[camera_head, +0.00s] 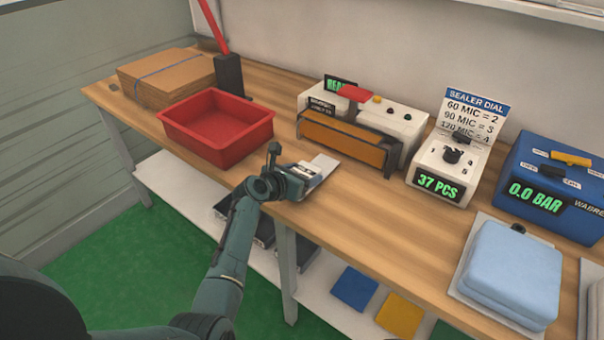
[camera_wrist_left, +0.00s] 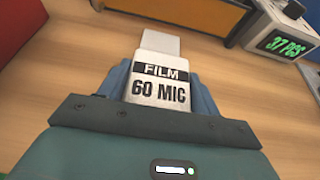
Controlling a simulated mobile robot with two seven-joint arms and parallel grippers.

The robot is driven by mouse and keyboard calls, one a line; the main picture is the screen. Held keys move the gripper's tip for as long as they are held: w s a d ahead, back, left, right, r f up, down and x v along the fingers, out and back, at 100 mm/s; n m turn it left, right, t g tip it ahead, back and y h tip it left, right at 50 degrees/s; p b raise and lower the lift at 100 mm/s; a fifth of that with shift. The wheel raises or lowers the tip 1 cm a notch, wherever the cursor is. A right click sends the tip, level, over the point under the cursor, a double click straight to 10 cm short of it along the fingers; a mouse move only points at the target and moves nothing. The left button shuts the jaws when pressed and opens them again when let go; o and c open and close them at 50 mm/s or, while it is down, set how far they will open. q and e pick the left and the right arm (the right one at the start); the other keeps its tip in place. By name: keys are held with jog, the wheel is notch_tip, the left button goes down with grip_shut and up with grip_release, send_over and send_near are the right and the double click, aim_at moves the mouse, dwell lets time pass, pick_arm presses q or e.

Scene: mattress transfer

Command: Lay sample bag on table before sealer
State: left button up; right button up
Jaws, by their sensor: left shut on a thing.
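My left gripper (camera_head: 290,180) is shut on a flat white sample bag (camera_head: 323,166) near the front edge of the table (camera_head: 370,215). In the left wrist view the bag (camera_wrist_left: 160,82) shows a label reading "FILM 60 MIC" between the fingers of my left gripper (camera_wrist_left: 162,88), and its pale end points away from me. The sealer (camera_head: 345,140), a white unit with an orange-brown front bar and a lit display, stands just behind the bag. I cannot tell whether the bag touches the table. My right gripper is not in view.
A red tray (camera_head: 218,135) stands left of the bag, with stacked cardboard (camera_head: 165,78) behind it. Right of the sealer are a dial box reading "37 PCS" (camera_head: 447,165), a blue "0.0 BAR" unit (camera_head: 550,185) and a light blue pack (camera_head: 508,268). Wood before the dial box is clear.

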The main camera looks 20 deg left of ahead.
pick_arm(q)
jog(key=shift+f+b, duration=0.35)
jog(key=shift+f, duration=0.25)
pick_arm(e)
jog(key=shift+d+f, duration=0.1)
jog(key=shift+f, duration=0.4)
pick_arm(q)
jog(key=o, duration=1)
jog(key=shift+o, duration=0.6)
jog(key=shift+f, duration=0.1)
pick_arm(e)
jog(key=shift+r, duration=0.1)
